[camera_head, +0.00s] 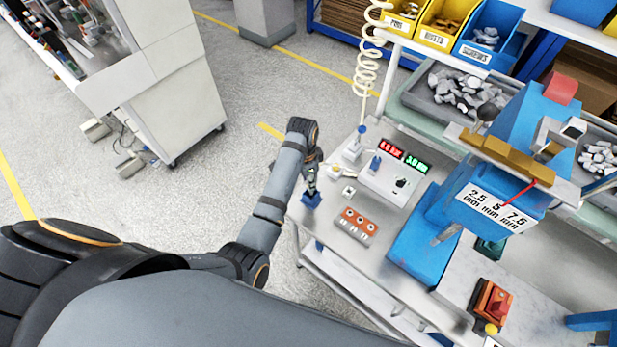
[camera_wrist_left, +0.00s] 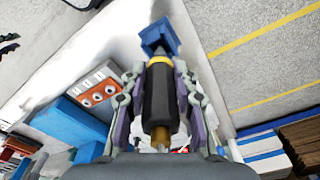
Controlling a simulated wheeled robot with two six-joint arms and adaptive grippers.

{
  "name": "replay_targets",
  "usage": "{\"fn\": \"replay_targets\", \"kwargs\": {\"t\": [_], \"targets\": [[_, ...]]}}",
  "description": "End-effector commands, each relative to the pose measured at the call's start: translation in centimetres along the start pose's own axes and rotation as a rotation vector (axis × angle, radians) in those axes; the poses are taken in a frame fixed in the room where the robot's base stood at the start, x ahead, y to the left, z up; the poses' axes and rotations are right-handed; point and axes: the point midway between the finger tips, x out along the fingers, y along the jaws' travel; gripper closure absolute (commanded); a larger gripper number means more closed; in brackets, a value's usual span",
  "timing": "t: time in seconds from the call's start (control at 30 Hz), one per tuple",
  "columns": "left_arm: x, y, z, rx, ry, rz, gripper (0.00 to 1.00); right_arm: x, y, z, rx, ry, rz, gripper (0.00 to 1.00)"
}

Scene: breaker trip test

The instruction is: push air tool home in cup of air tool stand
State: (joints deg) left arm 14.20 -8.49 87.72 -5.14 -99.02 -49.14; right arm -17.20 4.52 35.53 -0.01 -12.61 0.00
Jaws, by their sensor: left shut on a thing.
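My left gripper (camera_head: 311,176) is at the near left corner of the bench, with its arm reaching in from the left. In the left wrist view its two fingers (camera_wrist_left: 158,98) are shut on the air tool (camera_wrist_left: 158,104), a dark cylinder with a yellow ring. The blue air tool stand (camera_head: 311,200) is at the bench edge just below the gripper. It also shows in the left wrist view (camera_wrist_left: 159,38), right at the tool's yellow-ringed end. The cup's inside is hidden, so I cannot tell how deep the tool sits. My right gripper is not in view.
A controller box (camera_head: 393,183) with red and green displays stands right of the gripper. An orange-topped block (camera_head: 357,223) with holes lies nearby. A coiled cream hose (camera_head: 367,72) hangs behind. A blue press (camera_head: 480,205) stands to the right. Open floor lies left of the bench.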

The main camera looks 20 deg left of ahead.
Motion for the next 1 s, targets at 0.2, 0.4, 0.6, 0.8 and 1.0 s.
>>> {"fn": "replay_targets", "kwargs": {"t": [0.2, 0.4, 0.6, 0.8, 1.0], "targets": [[0.6, 0.0, 0.0, 0.000, 0.001, -0.001, 1.00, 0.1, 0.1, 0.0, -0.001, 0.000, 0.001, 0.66], [1.1, 0.0, 0.1, 0.000, 0.001, 0.000, 1.00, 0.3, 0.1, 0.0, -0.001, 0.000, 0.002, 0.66], [1.6, 0.0, 0.1, 0.000, 0.001, -0.001, 1.00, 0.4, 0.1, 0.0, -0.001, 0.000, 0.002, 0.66], [2.1, 0.0, 0.1, 0.000, 0.001, -0.001, 1.00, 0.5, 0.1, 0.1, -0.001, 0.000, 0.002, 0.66], [2.6, 0.0, 0.2, 0.000, 0.001, 0.000, 1.00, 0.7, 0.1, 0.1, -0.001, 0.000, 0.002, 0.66]]}}
